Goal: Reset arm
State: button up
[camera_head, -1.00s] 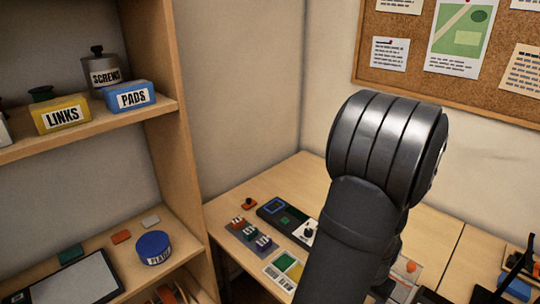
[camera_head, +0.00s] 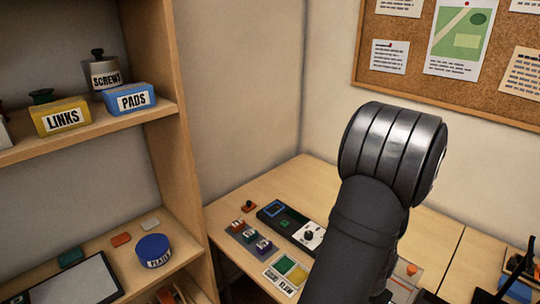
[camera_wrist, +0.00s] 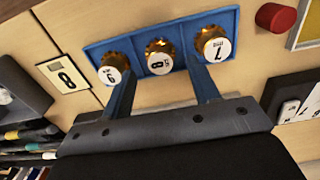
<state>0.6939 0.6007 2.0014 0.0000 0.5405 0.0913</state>
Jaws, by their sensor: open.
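My gripper (camera_wrist: 162,74) shows in the wrist view. Its two blue fingers are spread apart, with nothing held between them. The fingers reach toward a blue tray (camera_wrist: 97,50) that holds three brass cylinders with numbered white labels. The middle cylinder (camera_wrist: 158,56) appears between the fingertips; whether the fingers touch the tray or cylinders cannot be told. In the head view only my dark arm shows, raised over the desk; the gripper itself is hidden there.
In the wrist view, a red cylinder (camera_wrist: 276,17) stands right of the tray and a numbered card (camera_wrist: 67,79) lies left. In the head view, a shelf with a yellow LINKS box (camera_head: 61,117) and blue PADS box (camera_head: 129,98) stands left; the desk (camera_head: 285,185) holds several small modules.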

notch_tip(320, 180, down, 3)
jog(key=shift+r, duration=0.15)
jog(key=shift+w+r, duration=0.1)
jog(key=shift+r, duration=0.25)
notch_tip(320, 180, up, 4)
jog(key=shift+f, duration=0.15)
jog(key=s+d+r, duration=0.4)
jog(key=s+r, duration=0.3)
jog(key=s, duration=0.4)
jog(key=w+d+r+m, duration=0.1)
jog(key=w+d+m, duration=0.1)
jog(key=w, duration=0.4)
jog(key=w+d+r+m, duration=0.1)
jog(key=w+d+m, duration=0.2)
jog(key=w, duration=0.2)
jog(key=w+d+r+m, duration=0.2)
jog(key=w+d, duration=0.1)
jog(key=w, duration=0.3)
jog(key=shift+w+d+m, duration=0.2)
jog(key=shift+w+m, duration=0.15)
jog(key=shift+m, duration=0.05)
jog(key=shift+w+a+f, duration=0.5)
jog(key=shift+w+f, duration=0.2)
jog(key=shift+w, duration=0.15)
jog(key=shift+w+a+f, duration=0.2)
jog(key=shift+w+f, duration=0.1)
jog(key=shift+w, duration=0.15)
